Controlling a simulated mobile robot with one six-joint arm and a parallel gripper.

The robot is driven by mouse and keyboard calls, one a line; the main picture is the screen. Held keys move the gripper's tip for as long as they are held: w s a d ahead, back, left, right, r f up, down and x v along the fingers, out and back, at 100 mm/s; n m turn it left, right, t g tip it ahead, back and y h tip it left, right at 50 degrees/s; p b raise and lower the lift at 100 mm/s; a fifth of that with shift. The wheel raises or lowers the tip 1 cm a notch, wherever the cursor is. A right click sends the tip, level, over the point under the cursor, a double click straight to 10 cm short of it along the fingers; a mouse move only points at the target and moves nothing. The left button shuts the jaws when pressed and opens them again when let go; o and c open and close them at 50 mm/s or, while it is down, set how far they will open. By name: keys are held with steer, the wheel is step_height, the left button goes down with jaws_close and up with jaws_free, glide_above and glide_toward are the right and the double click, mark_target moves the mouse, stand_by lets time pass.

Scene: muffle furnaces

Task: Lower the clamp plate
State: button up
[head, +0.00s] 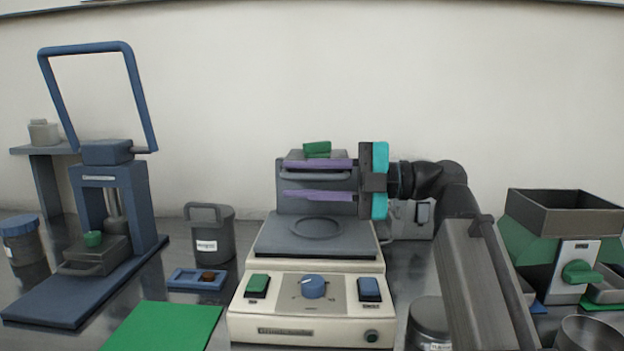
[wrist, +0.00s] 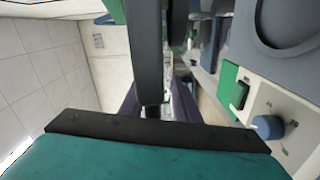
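The press machine (head: 300,328) stands in the middle of the bench, with a cream base and a grey lower plate with a round recess. Its grey clamp plate (head: 318,208) stands raised, nearly upright, behind the lower plate. A bar handle (head: 320,176) runs across the clamp plate's front. My gripper (head: 290,180) comes in from the right, its two purple fingers apart, one above and one below the handle. In the wrist view a dark bar (wrist: 146,60) runs between the spread fingers. Whether a finger touches it is hard to tell.
A blue press (head: 90,175) with a raised loop lever stands at left, near a grey canister (head: 212,237). A small blue tray (head: 195,279) and green mat (head: 165,325) lie in front. A green hopper machine (head: 560,240) stands at right. The space above the lower plate is clear.

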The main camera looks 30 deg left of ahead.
mark_target(347, 178)
steer(key=shift+s+r, duration=0.1)
steer(key=shift+d, duration=0.2)
steer(key=p+v, duration=0.2)
steer(key=v, duration=1)
steer(key=shift+p, duration=0.3)
steer(key=shift+v, duration=0.75)
